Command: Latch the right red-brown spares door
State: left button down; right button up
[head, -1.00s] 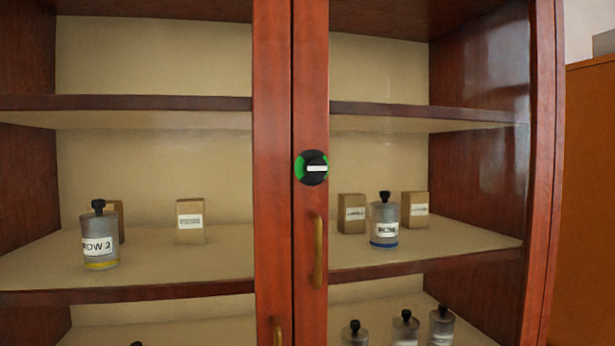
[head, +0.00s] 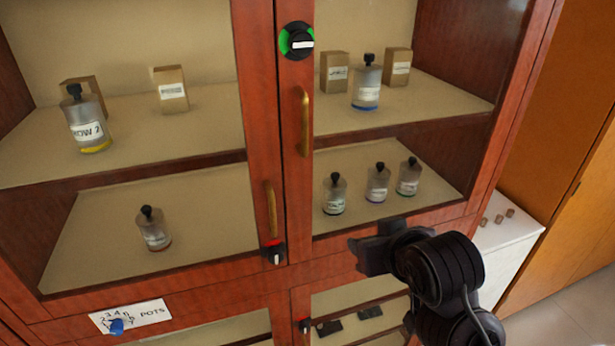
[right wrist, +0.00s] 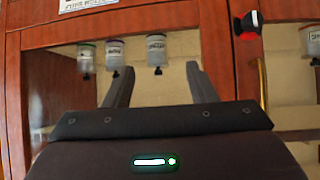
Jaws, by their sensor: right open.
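The right red-brown door (head: 296,175) has a glass pane and a brass handle (head: 304,121). It looks flush with the left door, though a slight gap cannot be ruled out. Its round black knob (head: 297,41) sits above the handle, with a white bar lying level and green showing at its left. My right gripper (head: 366,256) is in front of the door's lower rail, below and right of the handle, apart from knob and handle. In the right wrist view its fingers (right wrist: 157,78) are spread with nothing between them. My left gripper is out of view.
The left door has a brass handle (head: 270,210) and a black knob (head: 272,253) showing red, its bar upright. Bottles and boxes stand on shelves behind the glass. A POTS label (head: 130,316) is at lower left. A white counter (head: 510,235) stands right of the cabinet.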

jog(key=w+a+r+n+t+y, duration=0.1)
jog(key=a+r+t, duration=0.15)
jog(key=r, duration=0.65)
jog(key=a+r+t+y, duration=0.1)
jog(key=a+r+t, duration=0.15)
jog(key=r, duration=0.65)
jog(key=n+t+y, duration=0.1)
jog(key=n+t, duration=0.1)
send_near(303, 46)
jog(key=p+x, duration=0.3)
jog(key=x, duration=0.4)
jog(key=shift+w+a+r, duration=0.1)
jog(key=shift+w+r, duration=0.05)
jog(key=shift+w, duration=0.25)
jog(key=shift+w+a, duration=0.1)
jog(key=shift+w, duration=0.25)
jog(key=c, duration=1)
jog(key=shift+o, duration=0.2)
